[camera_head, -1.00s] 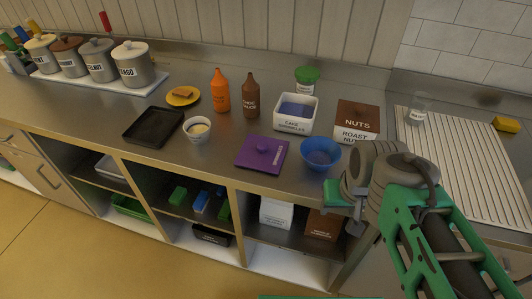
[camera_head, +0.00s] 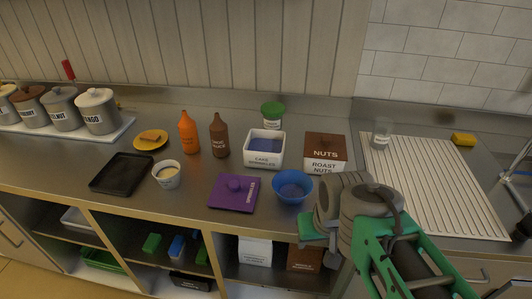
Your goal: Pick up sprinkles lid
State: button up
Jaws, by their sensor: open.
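The sprinkles lid (camera_head: 231,194) is a flat purple square with a round knob, marked with the word sprinkles. It lies on the steel counter in front of the open white sprinkles box (camera_head: 264,161), which has blue contents. My gripper (camera_head: 318,232) is at the counter's front edge, to the right of the lid and apart from it. It is open; the arm partly hides its fingers, and nothing shows between them.
A blue bowl (camera_head: 292,187) stands between the lid and my gripper. The brown-lidded nuts box (camera_head: 325,150), sauce bottles (camera_head: 219,136), a small white cup (camera_head: 167,174) and a black tray (camera_head: 122,173) stand around. A ribbed drainboard (camera_head: 428,180) lies at the right.

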aim_at(238, 193)
jog(key=u, duration=0.3)
jog(key=k, duration=1.05)
jog(key=u, duration=1.9)
jog(key=i, duration=0.8)
jog(key=z, duration=0.6)
jog(key=i, duration=0.8)
jog(key=z, duration=0.95)
